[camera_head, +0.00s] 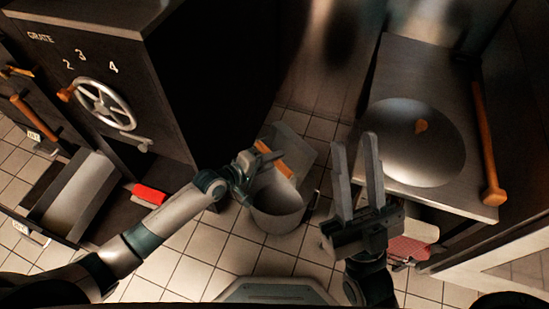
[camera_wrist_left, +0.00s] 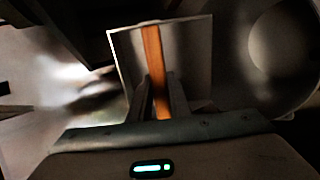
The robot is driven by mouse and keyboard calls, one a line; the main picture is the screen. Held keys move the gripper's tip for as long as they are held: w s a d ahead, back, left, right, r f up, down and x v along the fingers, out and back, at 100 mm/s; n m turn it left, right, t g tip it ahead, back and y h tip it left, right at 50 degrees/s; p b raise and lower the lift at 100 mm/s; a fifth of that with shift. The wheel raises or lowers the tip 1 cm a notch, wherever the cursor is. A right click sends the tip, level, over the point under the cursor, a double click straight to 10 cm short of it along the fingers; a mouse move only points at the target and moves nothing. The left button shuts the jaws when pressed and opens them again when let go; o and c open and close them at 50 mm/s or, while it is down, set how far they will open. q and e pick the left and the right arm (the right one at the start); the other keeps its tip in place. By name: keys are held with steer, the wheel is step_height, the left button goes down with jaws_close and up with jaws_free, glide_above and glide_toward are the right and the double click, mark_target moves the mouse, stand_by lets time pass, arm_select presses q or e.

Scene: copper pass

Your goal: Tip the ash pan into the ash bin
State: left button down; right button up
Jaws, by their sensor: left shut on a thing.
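The ash pan (camera_head: 297,136) is a grey box-like pan with a wooden handle (camera_head: 274,160). My left gripper (camera_head: 258,165) is shut on this handle. In the left wrist view, the handle (camera_wrist_left: 153,60) runs between the fingers (camera_wrist_left: 160,90), with the pan (camera_wrist_left: 188,60) behind it. The ash bin (camera_head: 277,218) is a round grey bucket on the tiled floor. The pan is at its far side in the head view; its height over the rim is unclear. The bin (camera_wrist_left: 287,45) also shows at right in the wrist view. My right gripper (camera_head: 356,138) is open and empty, right of the bin.
A dark cabinet marked GRATE (camera_head: 40,38) with a handwheel (camera_head: 104,103) stands at left. An open grey drawer (camera_head: 72,197) and a red-ended object (camera_head: 149,194) are below it.

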arm_select(q)
step_height(320, 180, down, 3)
steer(key=shift+r+b, duration=0.1)
steer(key=shift+b, duration=0.85)
